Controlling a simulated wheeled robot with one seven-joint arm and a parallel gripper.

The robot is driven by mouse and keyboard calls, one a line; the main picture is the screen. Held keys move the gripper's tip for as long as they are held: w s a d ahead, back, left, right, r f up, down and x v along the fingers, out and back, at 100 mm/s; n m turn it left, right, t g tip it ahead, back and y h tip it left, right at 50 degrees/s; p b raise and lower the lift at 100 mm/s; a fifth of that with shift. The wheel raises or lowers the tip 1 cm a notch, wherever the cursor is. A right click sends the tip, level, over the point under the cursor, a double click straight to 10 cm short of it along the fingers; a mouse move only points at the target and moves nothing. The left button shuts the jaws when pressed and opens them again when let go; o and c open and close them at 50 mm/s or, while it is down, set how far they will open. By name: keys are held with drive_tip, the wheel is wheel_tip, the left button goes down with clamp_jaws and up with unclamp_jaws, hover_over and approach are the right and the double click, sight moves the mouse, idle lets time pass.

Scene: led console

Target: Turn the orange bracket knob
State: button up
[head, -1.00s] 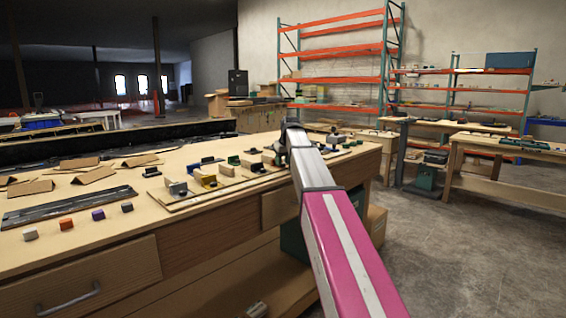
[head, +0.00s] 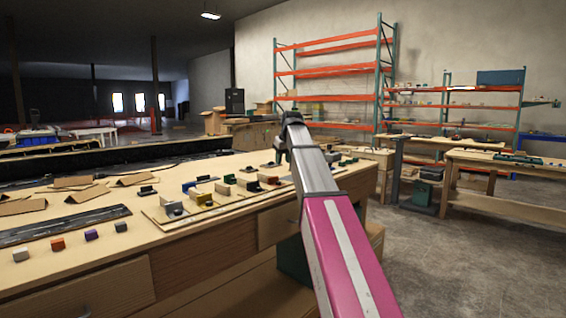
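A flat wooden board (head: 160,221) on the workbench carries a row of small coloured bracket blocks. A yellow-orange bracket (head: 201,197) stands near its left end, beside a grey-white one (head: 171,207). A knob on the yellow-orange bracket is too small to make out. A reddish bracket (head: 269,179) stands further right, near my arm. My gripper (head: 284,148) is above the far right part of the bench, right of the yellow-orange bracket and apart from it. It is small, dark and partly hidden by my arm, so its fingers cannot be made out.
Loose small blocks, including an orange one (head: 57,244) and a purple one (head: 92,235), lie at the bench's front left. Cardboard pieces (head: 138,179) and a dark strip (head: 62,225) lie behind them. The bench's front edge drops to drawers. Open floor (head: 450,255) is at the right.

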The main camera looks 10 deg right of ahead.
drive_tip(key=shift+o, duration=0.3)
drive_tip(key=shift+o, duration=1.1)
drive_tip(key=shift+w, duration=0.15)
drive_tip(key=n+g+h, duration=0.1)
drive_tip(key=n+g, duration=0.3)
drive_tip(key=n, duration=0.2)
hover_over(278, 183)
drive_tip(key=w, duration=0.1)
drive_tip(key=f, duration=1)
drive_tip(key=shift+w+d+f, duration=0.1)
drive_tip(key=shift+d+f, duration=0.05)
drive_tip(key=shift+d, duration=0.05)
drive_tip(key=c, duration=1)
